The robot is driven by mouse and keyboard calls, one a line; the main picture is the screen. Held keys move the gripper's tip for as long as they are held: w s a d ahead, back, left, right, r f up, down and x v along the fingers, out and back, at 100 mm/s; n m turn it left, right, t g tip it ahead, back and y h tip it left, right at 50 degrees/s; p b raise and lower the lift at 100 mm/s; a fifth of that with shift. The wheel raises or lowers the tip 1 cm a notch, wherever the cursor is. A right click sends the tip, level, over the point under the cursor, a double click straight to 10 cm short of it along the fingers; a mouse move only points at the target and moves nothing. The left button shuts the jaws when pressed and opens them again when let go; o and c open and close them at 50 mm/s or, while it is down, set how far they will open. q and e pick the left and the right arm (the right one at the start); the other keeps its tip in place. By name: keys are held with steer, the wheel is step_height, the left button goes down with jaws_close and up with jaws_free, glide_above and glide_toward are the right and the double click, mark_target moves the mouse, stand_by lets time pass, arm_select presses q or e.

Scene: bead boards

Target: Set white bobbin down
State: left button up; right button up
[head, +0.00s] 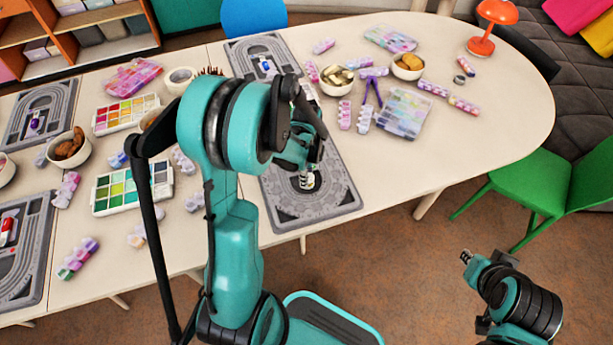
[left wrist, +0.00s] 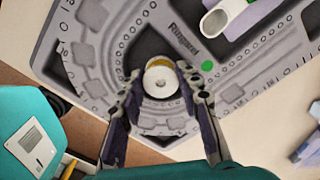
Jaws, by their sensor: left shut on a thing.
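The white bobbin (head: 307,181) is at the tip of my left gripper (head: 304,172), over the near part of the grey bead board (head: 335,198). In the left wrist view the bobbin (left wrist: 162,82) is a round white piece with a centre hole and a gold-brown edge behind it. It lies between the two fingers of the left gripper (left wrist: 162,88), which is shut on it. The board (left wrist: 120,45) lies below, with grooves and printed marks. I cannot tell whether the bobbin touches the board. My right gripper (head: 466,257) is off the table at the lower right; its jaws are unclear.
Bead boxes, white bowls (head: 336,87) and pastel bead strips (head: 345,114) crowd the table around the board. A clear bead box (head: 404,112) is right of it. An orange lamp (head: 482,46) stands at the far right. The table's right part is mostly clear.

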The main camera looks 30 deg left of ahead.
arm_select(q)
steer(key=o, duration=0.4)
steer(key=shift+f, duration=0.15)
steer(key=o, duration=0.5)
steer(key=shift+c, duration=0.2)
